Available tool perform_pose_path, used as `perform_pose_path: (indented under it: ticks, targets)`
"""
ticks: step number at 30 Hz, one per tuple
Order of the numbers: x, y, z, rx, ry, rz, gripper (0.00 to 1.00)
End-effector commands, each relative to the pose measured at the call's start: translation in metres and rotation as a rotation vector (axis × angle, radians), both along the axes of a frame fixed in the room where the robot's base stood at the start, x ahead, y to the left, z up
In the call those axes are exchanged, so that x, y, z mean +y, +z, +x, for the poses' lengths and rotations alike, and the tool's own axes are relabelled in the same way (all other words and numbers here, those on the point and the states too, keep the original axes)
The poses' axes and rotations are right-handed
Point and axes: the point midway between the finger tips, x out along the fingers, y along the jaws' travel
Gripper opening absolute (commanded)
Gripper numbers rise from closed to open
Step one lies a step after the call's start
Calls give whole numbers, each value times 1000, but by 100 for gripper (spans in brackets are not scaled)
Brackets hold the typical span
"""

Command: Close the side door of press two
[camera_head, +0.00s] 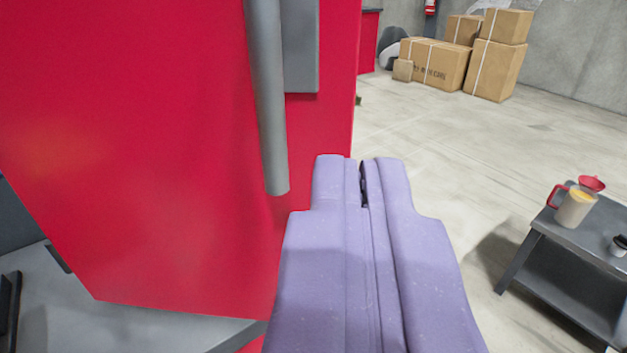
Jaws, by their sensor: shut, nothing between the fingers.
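A large red panel (150,150), apparently the press's side door, fills the left of the view. Its lower edge hangs over a grey surface (150,330). A grey vertical bar (266,110), like a handle, runs down the panel and ends partway. A grey plate (302,45) sits just right of the bar. My purple gripper (362,168) is shut and empty. Its tips are right of and a little above the bar's lower end, near the panel's right edge. Whether they touch the panel is unclear. The door's hinge and frame cannot be made out.
A low grey table (575,240) at the right holds a jug (576,206) with a red top and a small cup (620,245). Several cardboard boxes (435,65) stand by the concrete back wall. Pale floor (450,150) is open between them.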

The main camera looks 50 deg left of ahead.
Motion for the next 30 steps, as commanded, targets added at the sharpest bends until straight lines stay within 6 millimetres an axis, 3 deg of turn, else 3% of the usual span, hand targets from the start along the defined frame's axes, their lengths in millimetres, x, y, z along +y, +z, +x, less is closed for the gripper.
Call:
perform_pose_path:
  ticks: [6, 13, 30]
  targets:
    - [36, -3, 33, -2, 3, -1, 0]
    - [63, -2, 58, -3, 1, -1, 0]
    - [72, 1, 68, -1, -1, -1, 0]
